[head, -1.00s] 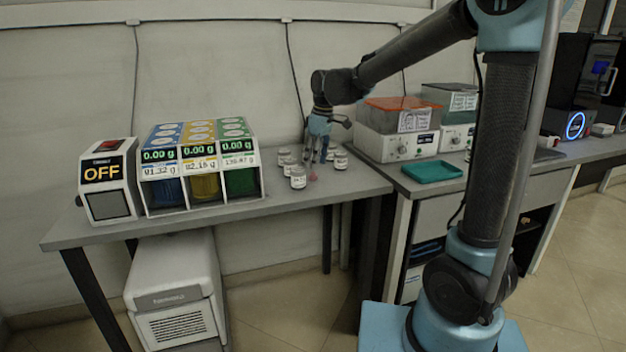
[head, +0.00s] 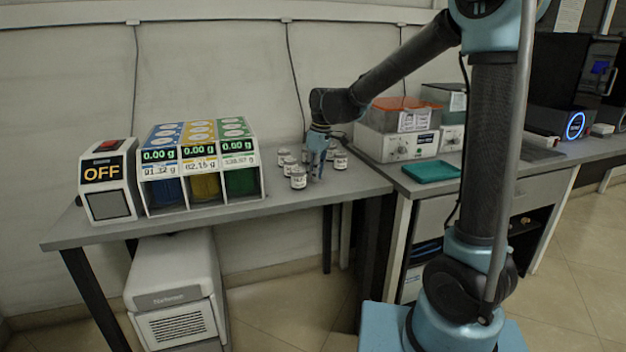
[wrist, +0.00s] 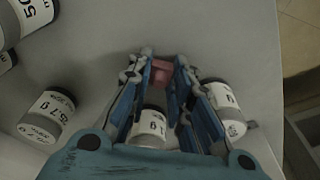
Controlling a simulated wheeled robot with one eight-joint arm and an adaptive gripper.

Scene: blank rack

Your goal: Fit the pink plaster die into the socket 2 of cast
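The pink plaster die (wrist: 162,72) shows in the wrist view as a small pink block between the tips of my gripper (wrist: 163,68). The two blue fingers stand apart on either side of it, with what looks like a narrow gap. In the head view my gripper (head: 318,178) points down at the right part of the left bench, among small labelled jars, and the die is hidden there by the fingers. I cannot make out the cast or its socket 2 in either view.
Jars stand close to the fingers, one (wrist: 152,128) seen between them and another (wrist: 228,105) to their right; a jar (head: 298,178) stands left of my gripper. The scales (head: 200,165) are further left. A green tray (head: 432,171) lies on the right bench.

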